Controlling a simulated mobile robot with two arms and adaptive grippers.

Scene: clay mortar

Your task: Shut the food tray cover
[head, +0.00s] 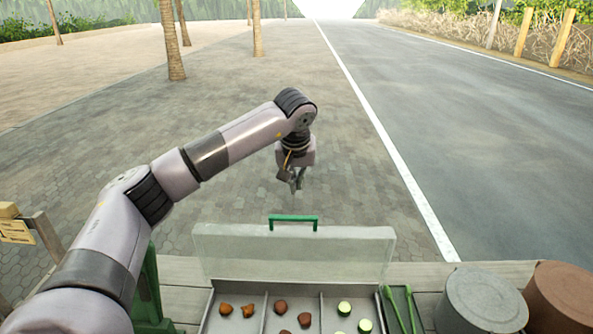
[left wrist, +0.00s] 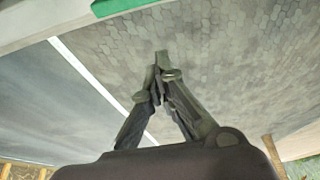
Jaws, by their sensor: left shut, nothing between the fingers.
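The food tray (head: 265,320) stands on the table at the bottom of the head view, its near part cut off. Its clear cover (head: 290,256) is open, standing up at the tray's far side. The green handle (head: 293,217) is on the cover's top edge. My left gripper (head: 297,183) points down beyond the cover, above and past the handle in the picture, shut and empty. In the left wrist view its fingertips (left wrist: 161,62) are together, and the green handle (left wrist: 120,5) shows at the top edge, apart from them. My right gripper is out of view.
The tray's compartments hold brown food pieces (head: 281,306), green-rimmed slices (head: 344,308) and green utensils (head: 401,306). A grey round container (head: 481,300) and a brown one (head: 560,296) stand at the right. Open paving lies beyond the table.

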